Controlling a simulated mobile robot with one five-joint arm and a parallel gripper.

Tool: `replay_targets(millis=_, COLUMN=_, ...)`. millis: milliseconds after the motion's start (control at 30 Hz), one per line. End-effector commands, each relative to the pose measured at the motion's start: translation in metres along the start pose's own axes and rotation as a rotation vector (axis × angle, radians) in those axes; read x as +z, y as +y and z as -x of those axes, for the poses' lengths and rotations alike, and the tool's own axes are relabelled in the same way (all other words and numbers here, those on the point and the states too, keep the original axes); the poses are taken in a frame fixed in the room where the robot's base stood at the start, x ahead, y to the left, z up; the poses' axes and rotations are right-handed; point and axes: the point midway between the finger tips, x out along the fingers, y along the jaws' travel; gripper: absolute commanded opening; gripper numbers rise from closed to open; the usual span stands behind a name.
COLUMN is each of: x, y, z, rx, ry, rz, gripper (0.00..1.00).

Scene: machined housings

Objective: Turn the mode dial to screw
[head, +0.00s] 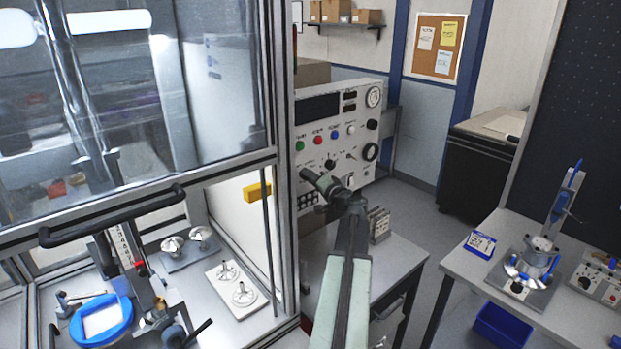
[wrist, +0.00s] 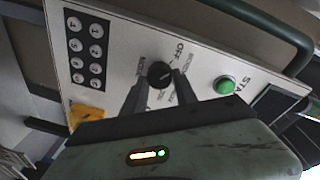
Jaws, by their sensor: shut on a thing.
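The mode dial (wrist: 160,73) is a small round black knob on the pale control panel. In the wrist view it sits between the two dark fingertips of my gripper (wrist: 160,82), which is shut on it. Printed labels ring the dial; OFF reads at its upper right, while the others are too small or partly covered to read surely. I cannot tell which label the dial points to. In the head view my gripper (head: 307,175) reaches the lower left of the panel (head: 365,130) and hides the dial.
A green START button (wrist: 225,85) lies close right of the dial in the wrist view, and a numbered keypad (wrist: 88,48) lies left. A yellow part (wrist: 88,113) is below the keypad. The framed glass enclosure (head: 283,130) stands close left of my arm.

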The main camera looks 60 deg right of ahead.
Motion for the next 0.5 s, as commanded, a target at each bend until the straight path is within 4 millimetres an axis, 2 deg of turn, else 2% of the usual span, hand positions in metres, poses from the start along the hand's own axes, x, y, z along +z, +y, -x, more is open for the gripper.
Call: replay_targets(millis=500, x=-0.0032, y=-0.0018, z=-0.0017, rx=0.028, ry=-0.029, rz=-0.398, gripper=0.00)
